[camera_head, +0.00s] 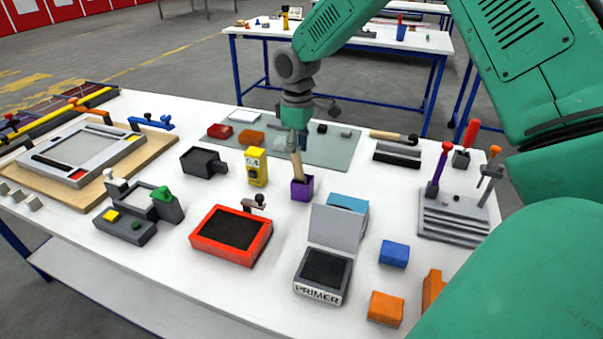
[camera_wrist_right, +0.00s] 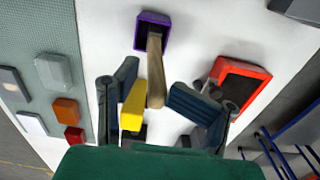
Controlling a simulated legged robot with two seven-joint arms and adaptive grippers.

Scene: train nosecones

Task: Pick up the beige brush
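The beige brush (camera_head: 297,165) stands in a small purple cup (camera_head: 302,189) near the middle of the table, with its handle pointing up. My right gripper (camera_head: 297,143) is right above the cup and points down, over the top of the handle. In the right wrist view the brush (camera_wrist_right: 155,68) rises from the purple cup (camera_wrist_right: 153,18) between the two fingers of my right gripper (camera_wrist_right: 150,78). The fingers are apart, with gaps visible on both sides of the handle. The brush's lower end is hidden in the cup. My left gripper is not in view.
A yellow device (camera_head: 257,168) stands left of the cup, and a blue box (camera_head: 347,203) lies close at its right. A red tray (camera_head: 231,236) and a primer box (camera_head: 322,280) are in front. A grey-green mat (camera_head: 337,148) with small items lies behind.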

